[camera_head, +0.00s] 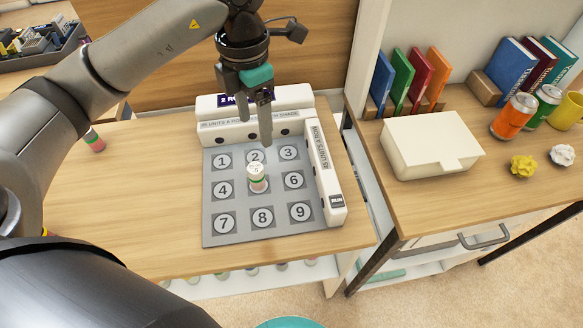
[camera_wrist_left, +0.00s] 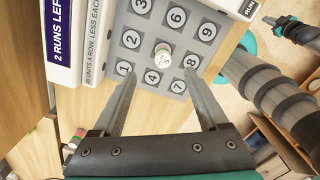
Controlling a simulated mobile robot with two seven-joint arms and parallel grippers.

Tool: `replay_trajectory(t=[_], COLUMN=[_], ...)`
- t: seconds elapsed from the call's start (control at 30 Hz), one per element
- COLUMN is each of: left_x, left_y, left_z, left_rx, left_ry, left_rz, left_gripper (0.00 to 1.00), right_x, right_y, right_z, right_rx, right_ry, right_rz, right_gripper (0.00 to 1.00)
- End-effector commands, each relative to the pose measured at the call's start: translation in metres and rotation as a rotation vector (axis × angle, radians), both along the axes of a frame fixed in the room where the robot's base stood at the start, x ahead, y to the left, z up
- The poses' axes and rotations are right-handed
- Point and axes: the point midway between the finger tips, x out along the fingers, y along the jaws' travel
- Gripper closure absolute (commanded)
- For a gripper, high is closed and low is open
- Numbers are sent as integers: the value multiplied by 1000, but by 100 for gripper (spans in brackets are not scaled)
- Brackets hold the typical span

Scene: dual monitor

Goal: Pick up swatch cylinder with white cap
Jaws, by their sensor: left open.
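The swatch cylinder with a white cap (camera_head: 257,178) stands upright on the middle cell of a grey numbered board (camera_head: 213,236). A green band shows below its cap. In the left wrist view the cylinder (camera_wrist_left: 163,55) appears just beyond the fingertips, between their lines. My left gripper (camera_head: 256,130) is open and empty, above and behind the cylinder, fingers pointing down; its spread fingers also show in the left wrist view (camera_wrist_left: 160,76). What looks like my right gripper (camera_wrist_left: 288,27) is at the upper right of the left wrist view, too small to judge.
White labelled blocks (camera_head: 335,175) edge the board at its back and right. Another small banded cylinder (camera_head: 94,140) is at the left of the table. The right desk holds a cream box (camera_head: 430,143), cans (camera_head: 514,115), books and crumpled paper.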

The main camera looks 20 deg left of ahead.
Motion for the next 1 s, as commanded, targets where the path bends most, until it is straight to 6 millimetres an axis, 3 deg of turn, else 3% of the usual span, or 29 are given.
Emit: replay_trajectory(t=[0.13,0.33,0.5,1.0], left_x=[-2,-4,-3,-7], left_y=[-2,-1,-1,0], left_z=[-14,-58,-79,-112], left_rx=[0,0,0,0], left_ry=[4,6,4,2], left_rz=[-13,-11,-9,-9], left_gripper=[24,24,24,24], right_x=[2,15,29,48], right_y=[-3,-8,4,19], right_z=[-4,-15,-11,-5], right_rx=[-3,-9,1,14], right_ry=[-5,-23,-23,-23], right_rz=[0,-3,-3,-3], right_gripper=[100,100,100,100])
